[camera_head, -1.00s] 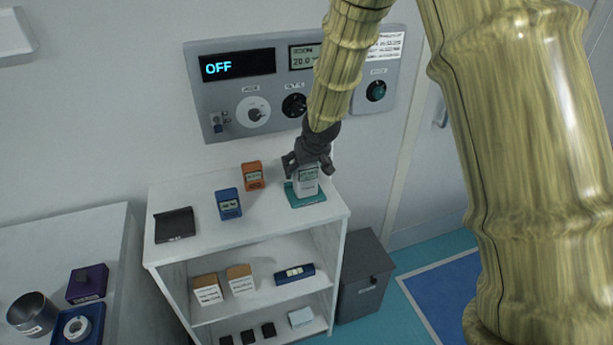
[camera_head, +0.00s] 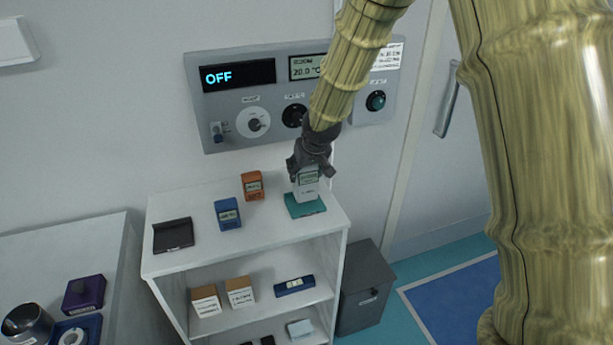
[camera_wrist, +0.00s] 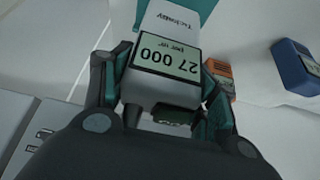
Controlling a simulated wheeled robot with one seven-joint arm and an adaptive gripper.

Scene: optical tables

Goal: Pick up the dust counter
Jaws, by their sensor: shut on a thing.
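The dust counter is a white upright device (camera_head: 307,188) with a greenish display; I take it to be this one because the wrist view reads "27 000 per m³" on its screen (camera_wrist: 166,58). It is at the teal pad (camera_head: 304,208) on top of the white shelf unit. My gripper (camera_head: 311,172) reaches down from above and is shut on the counter's upper part. In the wrist view one finger lies on each side of it. The counter looks upright. I cannot tell whether its base touches the pad or is slightly above it.
An orange device (camera_head: 252,186), a blue device (camera_head: 228,214) and a black holder (camera_head: 173,235) stand to the left on the shelf top (camera_head: 262,232). A wall panel (camera_head: 222,132) reading OFF is behind. A grey bin (camera_head: 366,290) stands right of the shelf.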

